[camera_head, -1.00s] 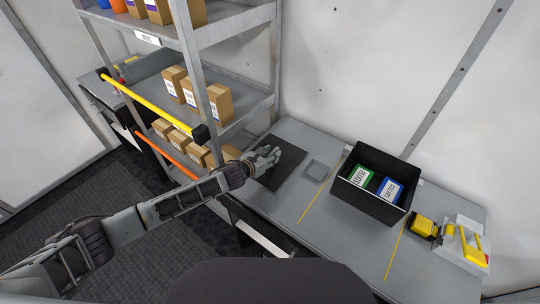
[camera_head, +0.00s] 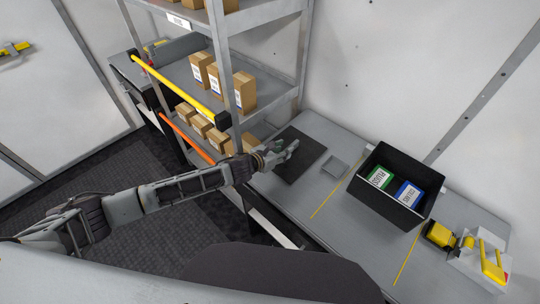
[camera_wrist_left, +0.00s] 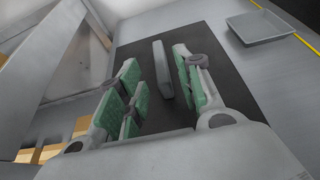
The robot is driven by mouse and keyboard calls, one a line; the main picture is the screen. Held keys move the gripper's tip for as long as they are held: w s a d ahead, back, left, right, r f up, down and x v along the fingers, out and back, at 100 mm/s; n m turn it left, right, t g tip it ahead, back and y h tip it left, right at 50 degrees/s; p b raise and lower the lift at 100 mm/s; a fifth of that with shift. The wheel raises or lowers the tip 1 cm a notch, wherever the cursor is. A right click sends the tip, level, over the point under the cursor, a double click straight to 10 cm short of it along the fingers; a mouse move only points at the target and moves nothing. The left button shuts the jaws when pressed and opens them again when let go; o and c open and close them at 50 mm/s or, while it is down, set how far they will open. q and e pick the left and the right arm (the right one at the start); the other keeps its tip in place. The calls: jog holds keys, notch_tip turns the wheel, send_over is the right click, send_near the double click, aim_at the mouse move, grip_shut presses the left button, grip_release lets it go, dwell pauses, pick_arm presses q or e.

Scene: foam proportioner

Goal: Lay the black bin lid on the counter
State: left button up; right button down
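The black bin lid (camera_head: 308,160) lies flat on the grey counter (camera_head: 345,205), beside the shelf rack. In the left wrist view the lid (camera_wrist_left: 215,60) is a dark flat panel with a grey bar-like handle (camera_wrist_left: 162,72) standing in its middle. My left gripper (camera_head: 288,149) is over the lid. In the left wrist view its green-padded fingers (camera_wrist_left: 158,66) are apart, one side left of the handle and one right, with gaps showing. I cannot tell how far above the lid the fingertips are. My right gripper is not in view.
A small grey tray (camera_head: 335,166) sits just right of the lid. A black bin (camera_head: 384,205) holds a green and a blue box. A yellow tool (camera_head: 440,234) stands at the counter's right end. The shelf rack (camera_head: 222,60) with cartons rises close behind my left arm.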

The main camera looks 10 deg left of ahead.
pick_arm(q)
jog(key=shift+v, duration=3.6)
